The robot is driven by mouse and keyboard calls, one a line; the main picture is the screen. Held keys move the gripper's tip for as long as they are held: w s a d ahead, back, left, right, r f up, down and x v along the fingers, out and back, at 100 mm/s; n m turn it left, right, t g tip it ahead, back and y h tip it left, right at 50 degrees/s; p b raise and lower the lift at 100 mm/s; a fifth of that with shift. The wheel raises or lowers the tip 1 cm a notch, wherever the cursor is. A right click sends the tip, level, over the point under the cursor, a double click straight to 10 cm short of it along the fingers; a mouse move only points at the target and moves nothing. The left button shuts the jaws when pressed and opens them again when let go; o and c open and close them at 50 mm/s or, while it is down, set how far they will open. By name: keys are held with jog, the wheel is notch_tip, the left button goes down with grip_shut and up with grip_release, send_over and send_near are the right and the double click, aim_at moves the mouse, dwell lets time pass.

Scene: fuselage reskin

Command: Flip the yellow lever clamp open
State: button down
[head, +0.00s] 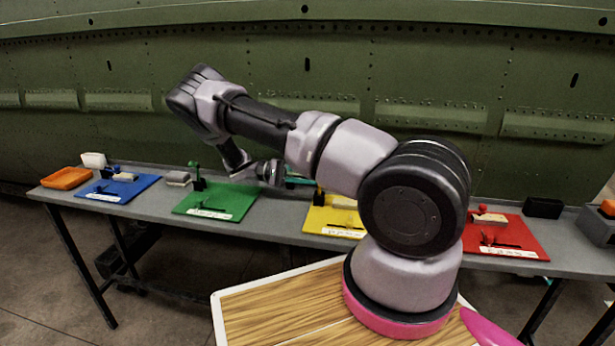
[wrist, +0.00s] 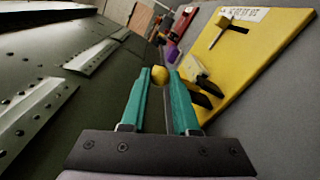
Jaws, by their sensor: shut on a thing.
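The yellow board (wrist: 262,62) carries the clamp and fills the right of the wrist view. It also shows in the head view (head: 328,222), partly behind my arm. The yellow lever's round knob (wrist: 159,76) sits between the teal fingertips of my gripper (wrist: 160,80). My gripper is shut on this knob, beside the board's edge. Black clamp parts (wrist: 206,95) and a pale block (wrist: 196,68) are on the board to the right of the fingers. In the head view, the gripper (head: 300,181) is small and partly hidden by my arm.
A blue board (head: 120,190), a green board (head: 215,202) and a red board (head: 510,238) lie along the grey bench (head: 275,224). An orange tray (head: 66,178) is at the far left. The green fuselage wall (head: 300,60) stands close behind the bench and left of the fingers in the wrist view.

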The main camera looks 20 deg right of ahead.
dwell(0.4)
jog(key=c, duration=0.7)
grip_release()
jog(key=shift+o, duration=0.2)
jog(key=shift+a, duration=0.1)
jog(key=v, duration=0.7)
jog(key=shift+w+a, duration=0.2)
